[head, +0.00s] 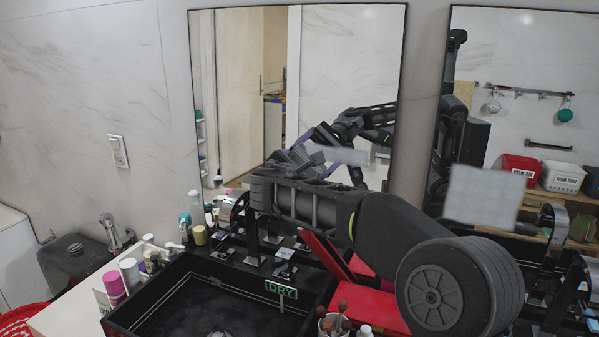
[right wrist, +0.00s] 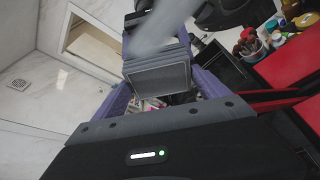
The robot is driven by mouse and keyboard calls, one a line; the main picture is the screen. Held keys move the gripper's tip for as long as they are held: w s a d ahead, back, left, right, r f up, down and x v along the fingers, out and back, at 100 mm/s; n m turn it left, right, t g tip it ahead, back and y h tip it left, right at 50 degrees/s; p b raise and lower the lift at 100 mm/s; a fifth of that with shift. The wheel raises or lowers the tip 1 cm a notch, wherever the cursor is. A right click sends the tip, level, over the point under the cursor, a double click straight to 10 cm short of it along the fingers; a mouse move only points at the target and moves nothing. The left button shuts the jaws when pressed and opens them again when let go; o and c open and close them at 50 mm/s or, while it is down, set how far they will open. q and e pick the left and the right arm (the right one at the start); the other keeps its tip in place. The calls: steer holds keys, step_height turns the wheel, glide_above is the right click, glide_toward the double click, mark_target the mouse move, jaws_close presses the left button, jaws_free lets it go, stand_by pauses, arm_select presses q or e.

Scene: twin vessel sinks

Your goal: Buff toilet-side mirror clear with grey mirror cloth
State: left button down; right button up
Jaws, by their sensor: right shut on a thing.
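My right gripper (head: 294,165) reaches across from the right to the lower part of the left mirror (head: 245,70). In the right wrist view its purple fingers (right wrist: 158,92) are shut on the grey cloth (right wrist: 158,78), a flat folded pad. The cloth is at or very close to the glass; I cannot tell whether it touches. A small pale hazy patch (head: 348,155) shows on the left mirror just right of the gripper. A larger pale patch (head: 482,197) is on the right mirror (head: 535,50). My left gripper is not in view.
Below is a black basin (head: 200,305) with a "DRY" label (head: 281,290). Bottles (head: 130,272) and small jars crowd its left and back rims. A brush cup (head: 333,325) and red items (head: 375,305) sit under my arm. A switch (head: 118,151) is on the left wall.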

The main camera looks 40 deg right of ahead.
mark_target(318, 169)
steer(key=shift+d+r, duration=0.1)
steer(key=shift+r, duration=0.4)
steer(key=shift+s+d, duration=0.1)
steer(key=shift+s, duration=0.05)
steer(key=shift+s+d+b, duration=0.35)
steer(key=shift+s+d, duration=0.05)
steer(key=shift+s, duration=0.45)
steer(key=shift+s+d+b, duration=0.35)
steer(key=shift+s+d, duration=0.05)
steer(key=shift+s, duration=0.45)
steer(key=shift+f, duration=0.1)
steer(key=shift+s+d+b, duration=0.25)
steer(key=shift+s, duration=0.25)
steer(key=shift+s+d+b, duration=0.2)
steer(key=shift+s+d, duration=0.05)
steer(key=shift+s, duration=0.25)
steer(key=shift+s+d, duration=0.25)
steer(key=shift+s, duration=0.4)
